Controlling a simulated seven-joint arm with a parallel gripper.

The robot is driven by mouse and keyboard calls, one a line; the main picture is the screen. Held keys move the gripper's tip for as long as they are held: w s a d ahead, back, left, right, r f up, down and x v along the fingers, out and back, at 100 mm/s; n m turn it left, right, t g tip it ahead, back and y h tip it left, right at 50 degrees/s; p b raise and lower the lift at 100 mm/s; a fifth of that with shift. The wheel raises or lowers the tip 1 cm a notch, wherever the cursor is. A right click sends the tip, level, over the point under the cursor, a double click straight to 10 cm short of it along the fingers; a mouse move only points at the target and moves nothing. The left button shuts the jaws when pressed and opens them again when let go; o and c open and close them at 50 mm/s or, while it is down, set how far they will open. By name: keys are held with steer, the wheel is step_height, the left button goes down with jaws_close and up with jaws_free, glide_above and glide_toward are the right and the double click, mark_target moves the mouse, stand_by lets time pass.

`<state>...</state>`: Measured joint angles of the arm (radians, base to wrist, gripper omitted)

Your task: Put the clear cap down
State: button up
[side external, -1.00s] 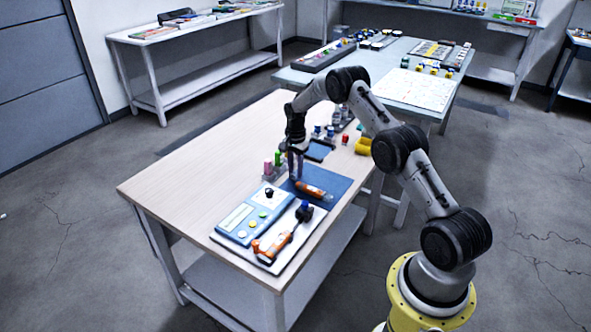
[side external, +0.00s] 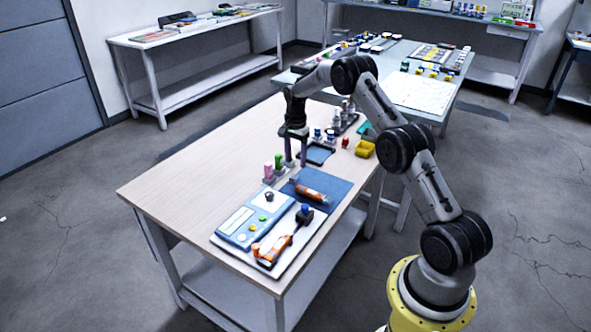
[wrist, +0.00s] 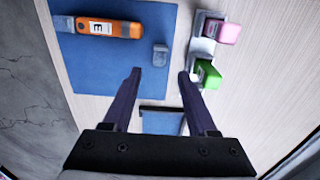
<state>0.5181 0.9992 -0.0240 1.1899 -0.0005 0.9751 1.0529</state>
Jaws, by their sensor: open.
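The clear cap (wrist: 160,55), a small greyish translucent piece, lies on the blue mat (wrist: 90,80) near its edge. It also shows, very small, in the side view (side external: 294,179). My gripper (wrist: 160,75) is open, with nothing between its fingers; the cap shows just beyond the fingertips in the wrist view. In the side view my gripper (side external: 296,164) points down, above the table by the mat's far side. An orange sensor (wrist: 105,27) with a white label and grey end lies on the same mat, apart from the cap.
A metal holder (wrist: 203,50) with a pink piece (wrist: 222,31) and a green piece (wrist: 208,75) stands beside the mat. A blue-lined tray (side external: 318,154) lies behind. A light-blue panel (side external: 241,217) and a board with an orange tool (side external: 274,250) are in front.

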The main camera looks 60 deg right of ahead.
mark_target(295, 176)
steer(key=s+a+r+n, duration=0.1)
steer(key=a+r, duration=0.2)
steer(key=r, duration=0.3)
steer(key=s+a+r+n+t, duration=0.1)
steer(key=a+r, duration=0.1)
steer(key=r, duration=0.3)
steer(key=a+r+n, duration=0.1)
steer(key=a+r, duration=0.2)
steer(key=r, duration=0.3)
steer(key=s+a+r+n+t, duration=0.2)
steer(key=s+a+r+n, duration=0.3)
steer(key=s+a+r, duration=0.45)
steer(key=s+a+n+t, duration=0.1)
steer(key=s+a+n, duration=0.2)
steer(key=s, duration=0.4)
steer(key=s+a+f+n, duration=0.1)
steer(key=s+a+n, duration=0.2)
steer(key=s, duration=0.5)
steer(key=s+a+n+t, duration=0.1)
steer(key=s+a+n, duration=0.3)
steer(key=s, duration=0.3)
steer(key=shift+s+a+f+t, duration=0.2)
steer(key=shift+s+a+t, duration=0.1)
steer(key=shift+a, duration=0.35)
